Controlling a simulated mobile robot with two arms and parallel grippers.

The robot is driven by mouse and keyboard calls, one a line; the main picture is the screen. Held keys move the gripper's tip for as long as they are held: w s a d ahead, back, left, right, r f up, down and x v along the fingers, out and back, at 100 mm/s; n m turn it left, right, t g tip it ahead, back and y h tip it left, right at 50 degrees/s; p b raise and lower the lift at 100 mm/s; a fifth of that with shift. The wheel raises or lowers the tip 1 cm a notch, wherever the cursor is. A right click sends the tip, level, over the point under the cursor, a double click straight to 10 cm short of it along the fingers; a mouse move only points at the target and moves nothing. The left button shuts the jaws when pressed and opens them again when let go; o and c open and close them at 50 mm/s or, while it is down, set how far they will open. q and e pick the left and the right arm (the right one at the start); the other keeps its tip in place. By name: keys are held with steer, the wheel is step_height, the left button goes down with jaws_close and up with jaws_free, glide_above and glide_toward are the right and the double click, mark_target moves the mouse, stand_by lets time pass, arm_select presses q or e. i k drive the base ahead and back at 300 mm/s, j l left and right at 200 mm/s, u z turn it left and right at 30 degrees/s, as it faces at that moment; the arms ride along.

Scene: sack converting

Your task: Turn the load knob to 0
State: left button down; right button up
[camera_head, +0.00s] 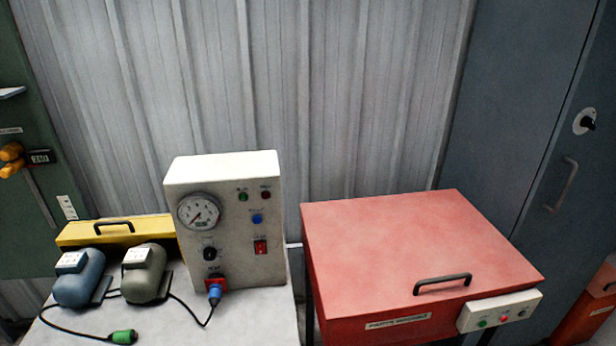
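A white control box (238,272) stands on the light table at the left of centre. Its front has a round gauge (198,212) with the needle toward the lower left, and a black knob (210,253) below it. The knob's label and scale are too small to read, so I cannot tell which setting it points to or whether it is the load knob. Another black rotary knob (588,123) on a pale round plate is on the blue-grey cabinet at the right. Neither of my grippers is in view.
A blue plug (214,293) with a cable sits in the box's red socket. A blue motor (80,279), a grey-green motor (145,273) and a loose green plug (124,337) are left of it. A red lidded chest (415,240) stands to the right.

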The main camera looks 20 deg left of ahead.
mark_target(210, 253)
steer(key=k+j+u, duration=0.15)
steer(key=u, duration=0.85)
